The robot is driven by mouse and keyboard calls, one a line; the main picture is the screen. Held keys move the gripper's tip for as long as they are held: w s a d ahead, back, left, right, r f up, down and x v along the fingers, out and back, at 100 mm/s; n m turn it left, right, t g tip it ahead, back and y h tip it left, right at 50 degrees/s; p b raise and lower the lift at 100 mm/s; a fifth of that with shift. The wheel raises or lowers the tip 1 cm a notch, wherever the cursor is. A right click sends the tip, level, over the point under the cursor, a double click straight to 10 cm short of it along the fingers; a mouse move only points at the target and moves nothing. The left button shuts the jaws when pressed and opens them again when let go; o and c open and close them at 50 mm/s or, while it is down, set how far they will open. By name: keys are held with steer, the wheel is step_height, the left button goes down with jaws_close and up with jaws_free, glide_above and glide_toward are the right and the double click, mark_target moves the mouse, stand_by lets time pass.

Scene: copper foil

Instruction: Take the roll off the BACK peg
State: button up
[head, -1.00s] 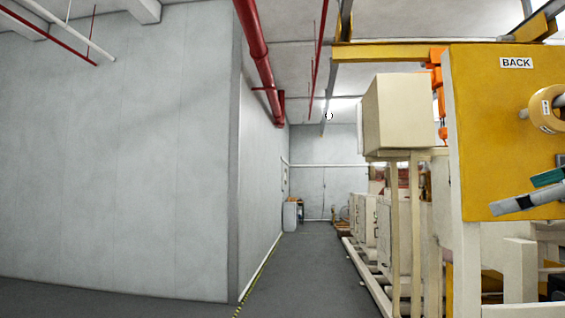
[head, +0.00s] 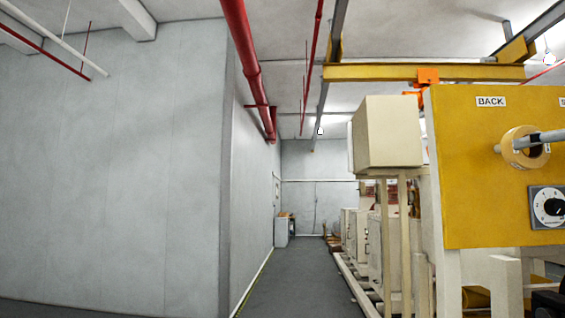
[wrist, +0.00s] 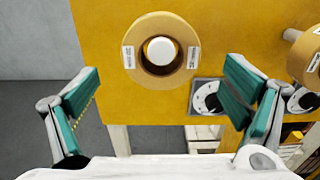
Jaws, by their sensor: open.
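The BACK label (head: 491,102) is on a yellow panel (head: 460,190). Below it a tan roll (head: 512,150) sits on a pale grey peg (head: 552,136) that sticks out through its middle. In the wrist view the roll (wrist: 186,72) faces me, with white labels on both sides and the peg's round end (wrist: 161,50) inside its hole. My gripper (wrist: 162,75) is open and empty. Its teal-padded fingers are spread wide, left and right of the roll and lower in the picture, apart from it. The gripper is not in the head view.
A second tan roll (wrist: 306,55) is at the right edge of the wrist view. A dial (wrist: 207,97) is on the panel below right of the first roll. Cream machinery (head: 388,135) stands left of the panel. A grey aisle floor (head: 300,275) is clear.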

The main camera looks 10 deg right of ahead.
mark_target(538, 157)
steer(key=shift+p+x, duration=0.3)
steer(key=shift+x, duration=2.4)
steer(key=shift+c, duration=0.5)
steer(key=c, duration=1.2)
